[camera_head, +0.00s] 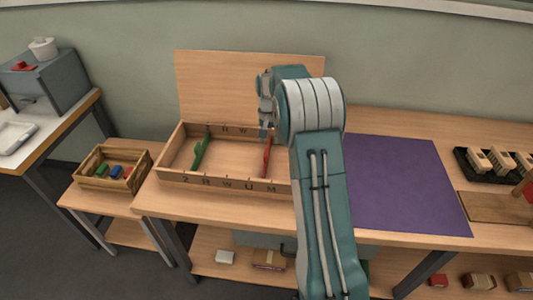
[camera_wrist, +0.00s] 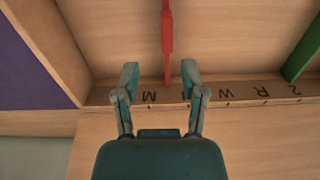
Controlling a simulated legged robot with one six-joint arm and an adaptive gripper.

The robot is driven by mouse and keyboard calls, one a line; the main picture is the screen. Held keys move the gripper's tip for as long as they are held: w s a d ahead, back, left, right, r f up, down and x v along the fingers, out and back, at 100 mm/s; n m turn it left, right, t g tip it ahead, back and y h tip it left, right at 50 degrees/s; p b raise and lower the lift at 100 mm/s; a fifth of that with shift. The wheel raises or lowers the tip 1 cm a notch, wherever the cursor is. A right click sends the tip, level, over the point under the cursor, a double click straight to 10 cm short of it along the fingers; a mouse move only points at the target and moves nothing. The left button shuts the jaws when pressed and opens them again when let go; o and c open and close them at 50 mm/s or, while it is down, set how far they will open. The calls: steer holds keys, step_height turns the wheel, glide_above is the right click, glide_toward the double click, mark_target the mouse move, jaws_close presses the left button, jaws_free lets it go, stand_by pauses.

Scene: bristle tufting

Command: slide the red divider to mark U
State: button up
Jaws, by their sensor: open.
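The red divider (camera_head: 267,157) stands in the right part of the wooden box (camera_head: 225,181), running front to back. In the wrist view, the red divider (camera_wrist: 167,40) ends near the lettered rim, between mark M (camera_wrist: 150,97) and the place of mark U. Mark U is mostly hidden behind a finger there; on the front wall in the head view, mark U (camera_head: 249,187) shows between W and M. My gripper (camera_wrist: 159,72) is open, one finger on each side of the divider's end, with gaps visible. In the head view, my gripper (camera_head: 266,128) is over the box's back wall.
A green divider (camera_head: 202,148) stands farther left in the box. An upright wooden board (camera_head: 225,85) is behind the box. A purple mat (camera_head: 395,180) lies to the right. A small crate (camera_head: 112,167) with colored pieces stands at left. The box floor between the dividers is clear.

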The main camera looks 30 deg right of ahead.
mark_target(265, 152)
steer(key=f, duration=0.2)
steer(key=a+f, duration=0.1)
steer(key=f, duration=0.3)
steer(key=shift+a+f, duration=0.2)
steer(key=shift+a, duration=0.2)
steer(key=shift+d+f, duration=0.1)
steer(key=shift+f, duration=0.1)
steer(key=shift+d+f, duration=0.1)
steer(key=shift+d, duration=0.35)
steer(key=shift+a, duration=0.1)
jaws_close()
steer(key=shift+a, duration=0.15)
